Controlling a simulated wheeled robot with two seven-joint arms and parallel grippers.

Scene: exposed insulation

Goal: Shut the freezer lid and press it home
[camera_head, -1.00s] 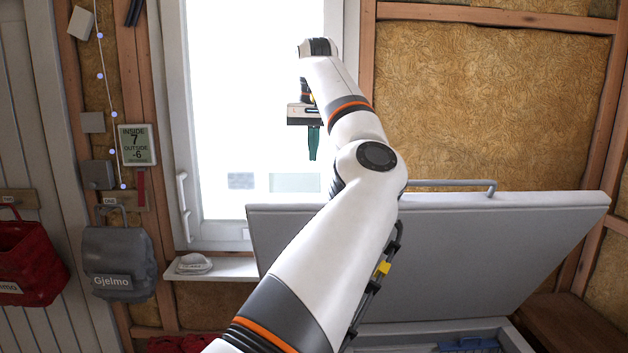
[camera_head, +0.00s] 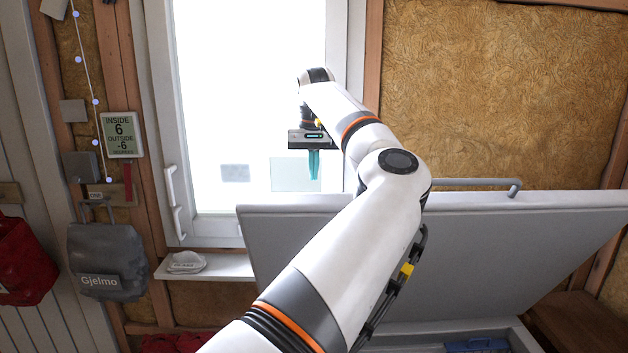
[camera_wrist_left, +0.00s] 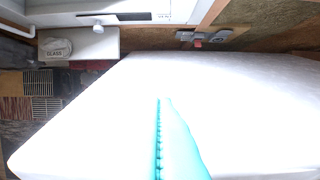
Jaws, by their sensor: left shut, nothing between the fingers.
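The freezer lid (camera_head: 500,245) is a light grey panel with a metal bar handle (camera_head: 470,184) at its top edge. It stands open, tilted up and back. The freezer body (camera_head: 440,335) shows below it with something blue inside. My left gripper (camera_head: 314,178) is shut and empty, with teal fingers pointing down. In the head view it appears above the lid's upper left edge, in front of the window. In the left wrist view the lid (camera_wrist_left: 110,120) fills most of the picture beneath the teal fingers (camera_wrist_left: 175,140); contact cannot be told. My right gripper is not in view.
A bright window (camera_head: 240,100) is behind my arm. A white sill (camera_head: 225,267) holds a small white bag (camera_head: 187,262). A grey bag (camera_head: 105,260) and a red bag (camera_head: 25,260) hang at left. Insulation and wooden studs line the wall.

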